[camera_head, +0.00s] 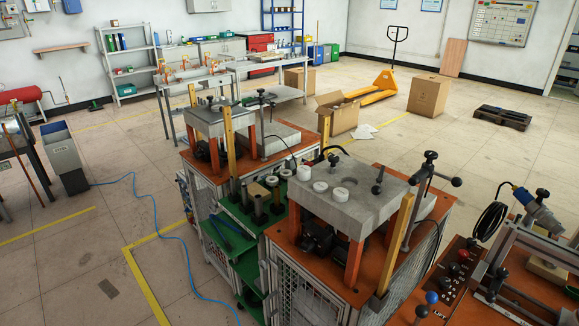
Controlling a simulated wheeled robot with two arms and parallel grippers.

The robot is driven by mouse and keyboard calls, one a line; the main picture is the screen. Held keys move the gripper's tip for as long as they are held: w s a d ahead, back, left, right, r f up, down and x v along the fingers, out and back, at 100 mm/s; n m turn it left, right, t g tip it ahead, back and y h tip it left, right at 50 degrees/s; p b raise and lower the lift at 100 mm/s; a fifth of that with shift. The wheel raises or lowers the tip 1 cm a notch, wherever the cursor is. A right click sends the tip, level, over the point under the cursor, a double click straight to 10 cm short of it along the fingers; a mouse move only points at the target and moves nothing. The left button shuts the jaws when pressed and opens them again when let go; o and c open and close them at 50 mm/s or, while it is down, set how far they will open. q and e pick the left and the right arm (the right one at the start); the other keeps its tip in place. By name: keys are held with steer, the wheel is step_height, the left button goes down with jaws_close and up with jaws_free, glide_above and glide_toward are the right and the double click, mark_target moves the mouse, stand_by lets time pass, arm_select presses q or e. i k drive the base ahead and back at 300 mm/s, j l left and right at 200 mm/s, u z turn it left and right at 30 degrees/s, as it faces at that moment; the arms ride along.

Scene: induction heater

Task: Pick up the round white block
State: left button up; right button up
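Small round white blocks sit on the grey metal top plate (345,212) of the nearer orange-framed machine. One white block (304,172) stands at the plate's left back edge. A flatter white piece (320,187) lies just right of it. Another round white block (340,194), with a greyer top, stands farther right, nearer the plate's middle. I cannot tell which one the task means. Neither of my grippers shows in the head view, and nothing is seen touching the blocks.
A green shelf stand (240,238) with posts and small blocks adjoins the machine's left side. A black lever clamp (425,172) rises at the plate's right. A control panel (455,268) with knobs is at lower right. A blue hose (160,232) crosses the left floor.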

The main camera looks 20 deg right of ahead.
mark_target(320, 187)
steer(key=i+j+z, duration=0.1)
steer(key=i+j, duration=0.25)
steer(key=i, duration=0.2)
steer(key=i+j, duration=0.35)
steer(key=i, duration=0.15)
steer(key=z, duration=1.8)
steer(key=j, duration=0.1)
